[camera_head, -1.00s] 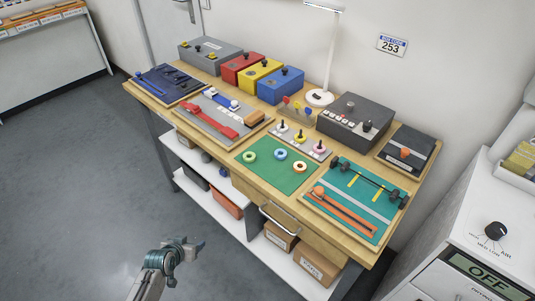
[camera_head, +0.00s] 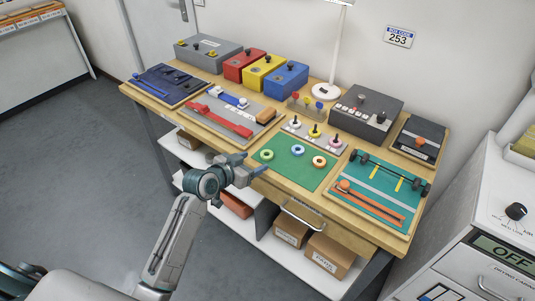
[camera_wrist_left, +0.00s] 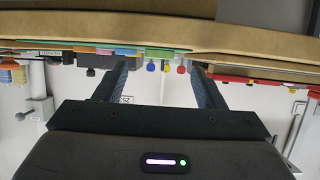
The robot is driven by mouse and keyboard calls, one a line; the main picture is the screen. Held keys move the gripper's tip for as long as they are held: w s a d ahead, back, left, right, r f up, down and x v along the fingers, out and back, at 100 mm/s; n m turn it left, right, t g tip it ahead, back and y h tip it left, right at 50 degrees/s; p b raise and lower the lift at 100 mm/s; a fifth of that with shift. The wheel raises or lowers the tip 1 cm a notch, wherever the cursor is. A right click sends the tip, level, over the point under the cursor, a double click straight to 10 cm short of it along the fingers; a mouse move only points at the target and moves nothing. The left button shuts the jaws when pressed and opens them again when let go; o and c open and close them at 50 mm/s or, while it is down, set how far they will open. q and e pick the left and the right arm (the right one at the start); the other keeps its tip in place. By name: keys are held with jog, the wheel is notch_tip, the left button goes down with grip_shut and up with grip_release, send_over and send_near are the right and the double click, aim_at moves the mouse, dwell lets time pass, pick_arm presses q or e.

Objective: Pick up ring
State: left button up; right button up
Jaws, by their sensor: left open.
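Three rings lie on a green mat (camera_head: 289,175) on the wooden table: a green ring (camera_head: 267,154) at left, a light blue ring (camera_head: 297,150) in the middle and an orange ring (camera_head: 319,161) at right. My left gripper (camera_head: 246,168) is at the table's front edge, just left of the green ring and apart from it. In the left wrist view its two fingers (camera_wrist_left: 160,85) are spread with nothing between them. My right gripper is not in view.
Behind the mat stands a grey peg board (camera_head: 314,133) with several pegs. A teal board (camera_head: 375,190) with a barbell and orange straps lies at right, and a grey board (camera_head: 226,115) with red and blue parts at left. A drawer handle (camera_head: 303,216) juts from the table front.

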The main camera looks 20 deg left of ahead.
aim_at(269, 153)
pick_arm(q)
jog(key=shift+w+d+r, duration=0.15)
jog(key=shift+w+d, duration=0.05)
jog(key=shift+w, duration=0.25)
jog(key=p+x, duration=0.1)
jog(key=x, duration=0.2)
jog(key=shift+w+d+r+p, duration=0.1)
jog(key=shift+w+d+p, duration=0.15)
jog(key=shift+p, duration=0.1)
jog(key=shift+w+f, duration=0.25)
jog(key=shift+w, duration=0.05)
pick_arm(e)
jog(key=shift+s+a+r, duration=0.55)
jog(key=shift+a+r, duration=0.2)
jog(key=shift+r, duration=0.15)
pick_arm(q)
jog(key=c, duration=1)
jog(key=shift+c, duration=0.2)
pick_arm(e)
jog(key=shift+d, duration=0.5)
